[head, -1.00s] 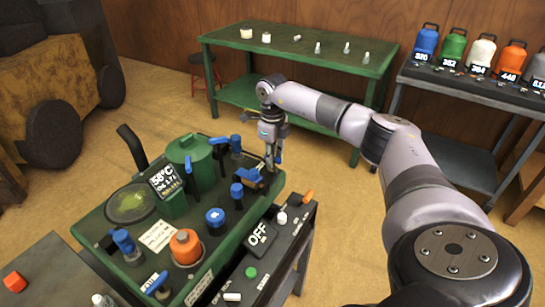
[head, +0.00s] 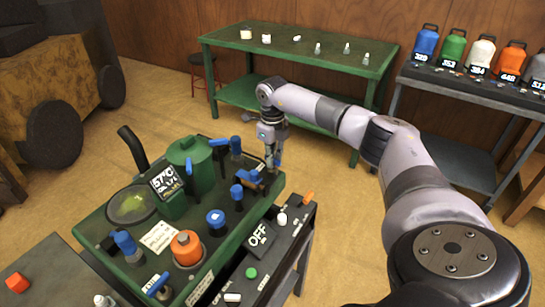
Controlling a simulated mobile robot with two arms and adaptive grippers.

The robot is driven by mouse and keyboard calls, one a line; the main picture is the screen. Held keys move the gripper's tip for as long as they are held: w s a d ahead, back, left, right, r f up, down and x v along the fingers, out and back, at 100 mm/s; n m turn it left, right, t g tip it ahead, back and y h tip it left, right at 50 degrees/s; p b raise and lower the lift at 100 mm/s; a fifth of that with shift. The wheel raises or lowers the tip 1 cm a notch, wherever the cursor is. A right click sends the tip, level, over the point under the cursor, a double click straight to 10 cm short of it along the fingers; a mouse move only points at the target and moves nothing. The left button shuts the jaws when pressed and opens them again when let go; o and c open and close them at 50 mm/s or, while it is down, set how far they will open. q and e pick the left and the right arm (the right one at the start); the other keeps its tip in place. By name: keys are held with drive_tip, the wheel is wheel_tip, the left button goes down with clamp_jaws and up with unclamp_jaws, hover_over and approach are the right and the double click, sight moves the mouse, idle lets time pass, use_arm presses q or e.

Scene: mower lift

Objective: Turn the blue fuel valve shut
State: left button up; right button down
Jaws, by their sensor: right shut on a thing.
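The green mower deck (head: 95,222) stands on a bench in front of me and carries several blue handles and knobs. My right gripper (head: 273,163) points down at the deck's far right edge. My left gripper is not in view.

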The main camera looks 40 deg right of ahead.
drive_tip(key=m+p, duration=0.2)
drive_tip(key=m, duration=0.2)
drive_tip(key=shift+r+m, duration=0.15)
drive_tip(key=shift+m, duration=0.15)
drive_tip(key=m+p, duration=0.1)
drive_tip(key=m, duration=0.2)
drive_tip(key=shift+m, duration=0.3)
drive_tip(key=m+p, duration=0.2)
drive_tip(key=m, duration=0.2)
drive_tip(key=shift+m+p, duration=0.9)
drive_tip(key=shift+m, duration=1.1)
drive_tip(key=c, duration=1.7)
unclamp_jaws()
drive_tip(key=shift+o, duration=0.2)
